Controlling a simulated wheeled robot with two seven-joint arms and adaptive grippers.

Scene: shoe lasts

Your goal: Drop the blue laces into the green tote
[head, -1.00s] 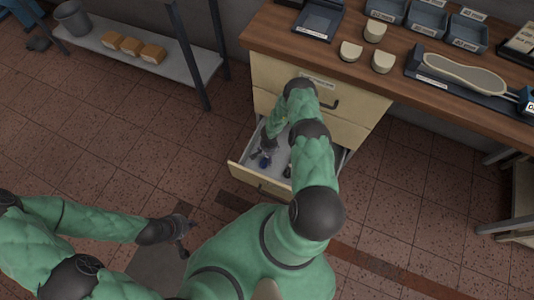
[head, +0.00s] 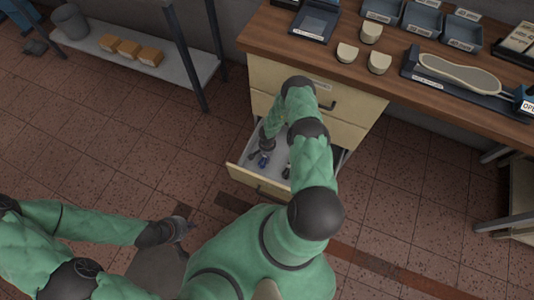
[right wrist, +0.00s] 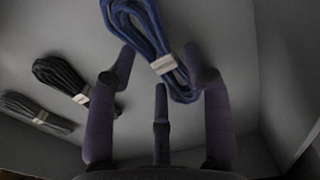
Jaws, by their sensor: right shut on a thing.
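The blue laces (right wrist: 148,30) are a looped bundle with a pale band, in the right wrist view. My right gripper (right wrist: 160,62) is shut on the blue laces, with its fingers on either side of the bundle. In the head view my right gripper (head: 263,157) is down inside the open drawer (head: 240,172), and my arm hides part of the drawer. My left gripper (head: 186,228) hangs over the floor at lower left, apart from everything; its fingers are too small to read. No green tote shows in these views.
Two dark lace bundles, one (right wrist: 60,75) nearer and one (right wrist: 35,111) farther left, lie in the drawer. The wooden bench (head: 275,38) above holds trays, pale blocks and a shoe-shaped piece. A grey shelf (head: 180,68) stands at upper left. Open floor lies between.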

